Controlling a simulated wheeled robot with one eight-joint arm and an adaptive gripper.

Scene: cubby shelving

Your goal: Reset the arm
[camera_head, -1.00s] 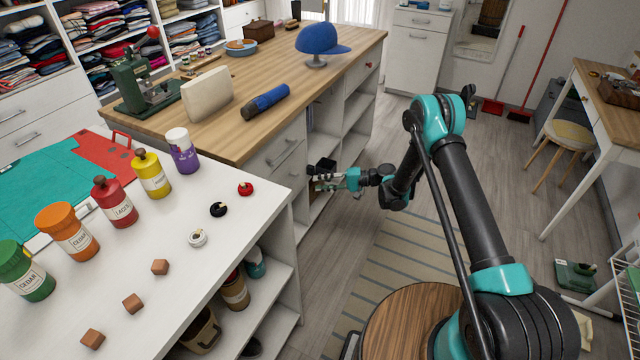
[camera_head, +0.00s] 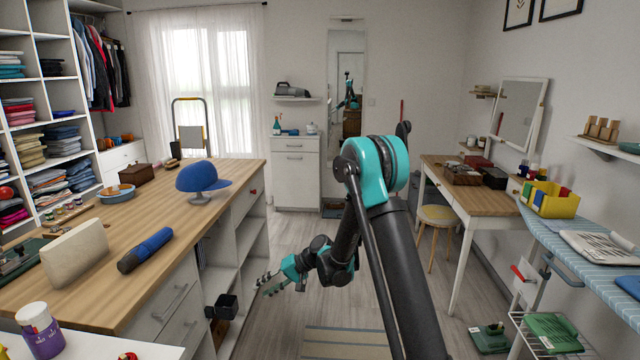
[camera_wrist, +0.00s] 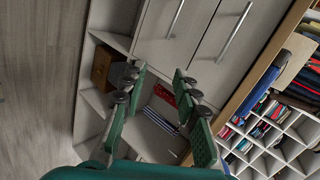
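My gripper (camera_head: 270,284) is beside the open front of the wooden-topped island's shelves, low over the floor. In the wrist view my gripper (camera_wrist: 155,108) is open, its green finger pads spread well apart, with nothing between them. Beyond the fingers lie the open cubbies and drawer fronts. My arm reaches forward from the lower right of the head view and bends down to the gripper.
A dark box (camera_head: 222,307) is at the shelf opening, left of my gripper. The island (camera_head: 110,260) bears a blue cap (camera_head: 200,178) and a blue cylinder (camera_head: 145,249). A stool (camera_head: 438,217) and desk (camera_head: 470,190) stand right.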

